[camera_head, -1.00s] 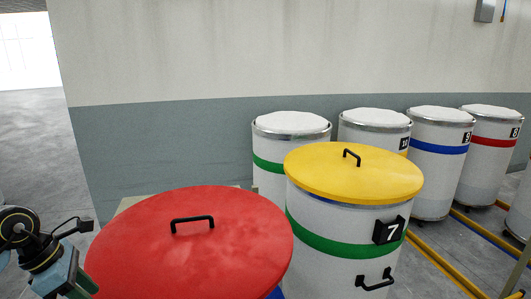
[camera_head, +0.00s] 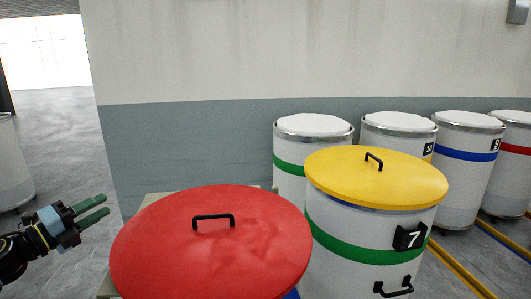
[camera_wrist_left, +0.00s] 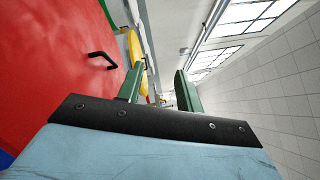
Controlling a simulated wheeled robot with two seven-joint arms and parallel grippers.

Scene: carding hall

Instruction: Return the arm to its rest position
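My left gripper (camera_head: 106,205) is at the lower left of the head view, left of the red lid and apart from it. Its two green fingers stand apart with nothing between them. In the left wrist view the open fingers (camera_wrist_left: 160,92) point away, with the red lid at the left. My right gripper is in neither view.
A can with a red lid (camera_head: 180,250) and black handle stands close in front. Right of it is can 7 (camera_head: 345,255) under a yellow lid (camera_head: 400,185). Several white-filled cans line the wall (camera_head: 190,150). Grey floor (camera_head: 70,150) lies open at left.

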